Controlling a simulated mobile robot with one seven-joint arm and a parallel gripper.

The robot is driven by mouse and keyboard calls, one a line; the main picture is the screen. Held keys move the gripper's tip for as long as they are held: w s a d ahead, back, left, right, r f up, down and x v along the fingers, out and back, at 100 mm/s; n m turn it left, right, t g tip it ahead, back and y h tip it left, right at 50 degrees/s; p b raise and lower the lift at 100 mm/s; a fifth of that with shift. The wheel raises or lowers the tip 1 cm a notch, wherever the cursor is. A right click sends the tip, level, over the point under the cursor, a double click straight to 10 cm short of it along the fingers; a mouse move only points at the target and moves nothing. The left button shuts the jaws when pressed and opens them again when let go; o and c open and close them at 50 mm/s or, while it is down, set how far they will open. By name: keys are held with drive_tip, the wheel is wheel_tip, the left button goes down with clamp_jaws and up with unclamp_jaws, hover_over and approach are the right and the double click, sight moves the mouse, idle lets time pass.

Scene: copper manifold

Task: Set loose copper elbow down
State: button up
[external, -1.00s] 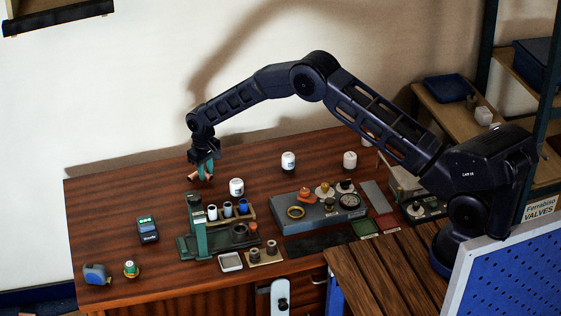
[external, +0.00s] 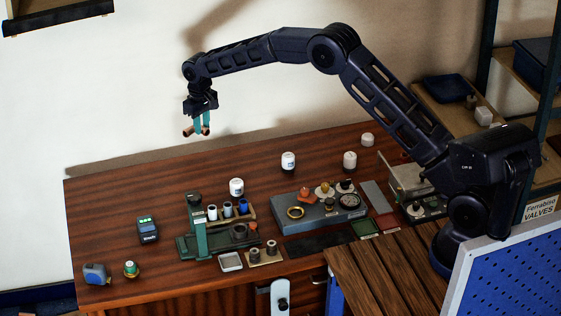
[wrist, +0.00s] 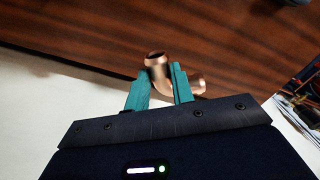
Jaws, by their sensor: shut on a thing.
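My gripper (external: 202,124) is high above the back left of the wooden table (external: 110,205), with its teal fingers pointing down. It is shut on the copper elbow (external: 188,131), which is clear of the tabletop. In the wrist view the copper elbow (wrist: 156,62) is between the teal fingers of my gripper (wrist: 160,85). One open end of the elbow shows beyond the fingers and the other sticks out to the right. Part of the elbow is hidden behind the right finger.
A green press-like fixture (external: 198,228) stands mid-table beside a rack of small cylinders. White jars (external: 236,187) stand along the back. A grey tray (external: 325,210) with parts is to the right. The left table area around the card reader-like device (external: 147,228) is mostly bare.

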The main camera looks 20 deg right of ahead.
drive_tip(key=shift+d+r, duration=0.1)
drive_tip(key=shift+r, duration=0.1)
drive_tip(key=w+d+m, duration=0.1)
drive_tip(key=w+d, duration=0.3)
drive_tip(key=d, duration=0.8)
drive_tip(key=w+d+m, duration=0.1)
drive_tip(key=w+d, duration=0.2)
drive_tip(key=d, duration=0.9)
drive_tip(key=w+d+m, duration=0.1)
drive_tip(key=w+d, duration=0.3)
drive_tip(key=d, duration=0.9)
drive_tip(key=s+d+m, duration=0.1)
drive_tip(key=s+d, duration=0.2)
drive_tip(key=d, duration=0.9)
drive_tip(key=s+d+m, duration=0.1)
drive_tip(key=s+d, duration=0.1)
drive_tip(key=d, duration=1)
drive_tip(key=s+d+m, duration=0.1)
drive_tip(key=s+d, duration=0.2)
drive_tip(key=d, duration=0.9)
wheel_tip(320, 180, down, 20)
drive_tip(key=shift+s+r, duration=0.1)
drive_tip(key=o, duration=1)
